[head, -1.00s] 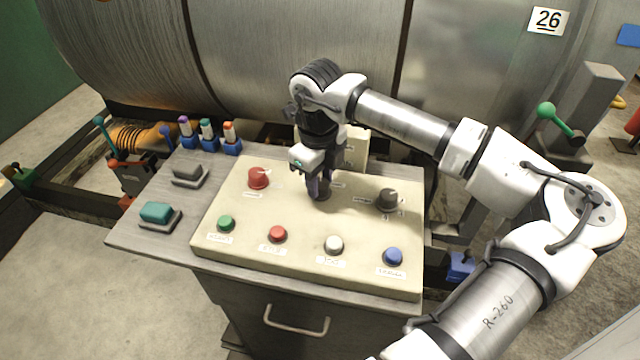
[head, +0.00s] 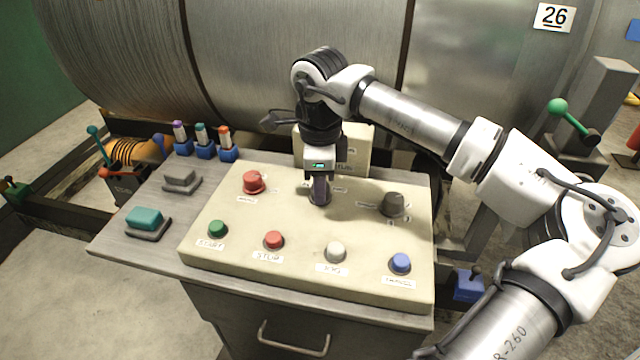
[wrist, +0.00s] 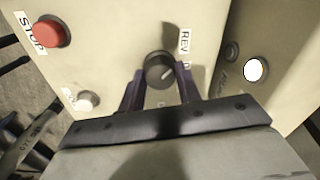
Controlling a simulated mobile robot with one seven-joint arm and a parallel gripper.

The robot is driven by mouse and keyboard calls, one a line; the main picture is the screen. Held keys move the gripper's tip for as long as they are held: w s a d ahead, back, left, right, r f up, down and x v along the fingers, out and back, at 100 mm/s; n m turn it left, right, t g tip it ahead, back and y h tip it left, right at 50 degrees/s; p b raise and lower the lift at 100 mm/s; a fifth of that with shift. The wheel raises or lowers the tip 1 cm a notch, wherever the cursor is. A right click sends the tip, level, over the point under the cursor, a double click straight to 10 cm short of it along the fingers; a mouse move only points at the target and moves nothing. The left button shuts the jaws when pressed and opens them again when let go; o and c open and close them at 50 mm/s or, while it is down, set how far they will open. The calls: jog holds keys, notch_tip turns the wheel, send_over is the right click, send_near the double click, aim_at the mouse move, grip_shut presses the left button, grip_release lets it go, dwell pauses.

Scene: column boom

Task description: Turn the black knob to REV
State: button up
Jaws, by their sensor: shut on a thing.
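The black knob (wrist: 158,71) is on the beige panel in the wrist view, between the two fingers of my gripper (wrist: 160,78). The fingers are shut on its sides. A pale pointer line on its face slants toward the upper right. The REV label (wrist: 184,42) is just above and right of the knob. Other labels by the knob are partly cut off or hidden by the fingers. In the head view my gripper (head: 320,190) points down at the panel's back middle and mostly hides the knob.
A raised beige box (head: 357,150) stands close behind my gripper. Teal (head: 144,219) and grey blocks sit at left.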

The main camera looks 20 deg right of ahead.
dwell(0.4)
jog(key=o, duration=1)
jog(key=r, duration=0.9)
jog(key=r+b, duration=0.1)
jog(key=r, duration=0.4)
jog(key=shift+s+a, duration=0.1)
jog(key=shift+s, duration=0.15)
jog(key=shift+f, duration=0.1)
